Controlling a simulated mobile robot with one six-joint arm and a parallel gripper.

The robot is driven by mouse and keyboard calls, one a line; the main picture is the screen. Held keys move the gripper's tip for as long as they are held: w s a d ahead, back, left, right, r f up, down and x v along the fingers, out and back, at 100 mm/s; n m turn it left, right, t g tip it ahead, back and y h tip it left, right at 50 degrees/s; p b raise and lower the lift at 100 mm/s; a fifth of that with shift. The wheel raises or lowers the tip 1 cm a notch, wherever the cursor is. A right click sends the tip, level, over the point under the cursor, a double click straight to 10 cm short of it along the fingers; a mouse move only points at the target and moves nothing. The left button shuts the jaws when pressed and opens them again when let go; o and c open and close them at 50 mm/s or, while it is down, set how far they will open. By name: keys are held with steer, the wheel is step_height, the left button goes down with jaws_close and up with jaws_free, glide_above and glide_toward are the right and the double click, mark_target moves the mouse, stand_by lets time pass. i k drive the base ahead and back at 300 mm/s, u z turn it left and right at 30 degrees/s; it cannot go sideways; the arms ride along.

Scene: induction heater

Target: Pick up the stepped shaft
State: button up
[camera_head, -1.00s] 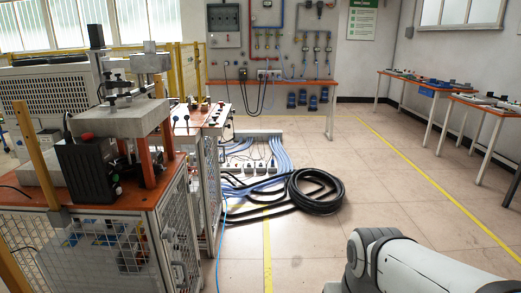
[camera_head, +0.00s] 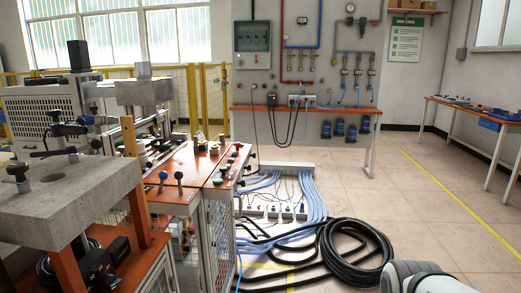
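I cannot make out the stepped shaft in the head view; small parts on the benches are too small to tell apart. My gripper is not in view. Only a white and grey link of my own arm shows at the bottom right corner.
An orange-topped machine bench (camera_head: 185,172) with levers and a heavy grey block (camera_head: 75,205) stands close on the left. A coiled black hose (camera_head: 352,255) and blue cables (camera_head: 313,195) lie on the floor ahead. A side table (camera_head: 472,110) stands at right. Tiled floor (camera_head: 425,215) there is clear.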

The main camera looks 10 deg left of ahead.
mark_target(196, 145)
steer(key=i, duration=2.75)
steer(key=u, duration=2.25)
